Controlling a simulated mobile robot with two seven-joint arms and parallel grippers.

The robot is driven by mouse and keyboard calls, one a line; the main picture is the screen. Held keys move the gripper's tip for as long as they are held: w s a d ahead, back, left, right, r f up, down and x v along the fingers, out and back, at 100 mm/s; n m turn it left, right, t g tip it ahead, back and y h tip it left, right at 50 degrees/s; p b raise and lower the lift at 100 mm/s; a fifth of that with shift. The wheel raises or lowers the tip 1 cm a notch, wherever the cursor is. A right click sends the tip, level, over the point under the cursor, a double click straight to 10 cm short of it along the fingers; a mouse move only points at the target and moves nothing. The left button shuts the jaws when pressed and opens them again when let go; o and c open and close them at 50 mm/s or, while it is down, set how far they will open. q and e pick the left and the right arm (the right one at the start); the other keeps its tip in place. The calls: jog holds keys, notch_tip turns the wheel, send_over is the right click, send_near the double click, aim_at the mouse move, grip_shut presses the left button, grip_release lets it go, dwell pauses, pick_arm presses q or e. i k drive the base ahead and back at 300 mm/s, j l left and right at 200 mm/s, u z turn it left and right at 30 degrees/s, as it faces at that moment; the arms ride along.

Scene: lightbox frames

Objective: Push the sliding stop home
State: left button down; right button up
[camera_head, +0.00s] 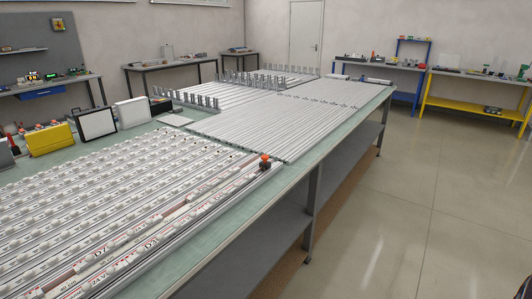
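A long table (236,221) with a pale green top runs away from me, covered with rows of metal rails and white parts. A small black block with an orange-red top (265,162) sits at the far end of the front rail (215,232), near the table's right edge. It may be the sliding stop, but it is too small to be sure. I cannot tell whether it touches the rail's end. Neither of my grippers is in view.
A yellow case (50,138), a black-framed panel (94,123) and a white box (131,112) stand along the table's left side. Upright metal brackets (187,99) stand farther back. Workbenches line the walls. The floor (410,200) on the right is clear.

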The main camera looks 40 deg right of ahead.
aim_at(264, 164)
jog(key=i+l+u, duration=0.1)
jog(key=l, duration=0.5)
jog(key=i+l+u, duration=0.1)
jog(key=l, duration=0.5)
jog(key=i+l+u, duration=0.1)
jog(key=l, duration=0.5)
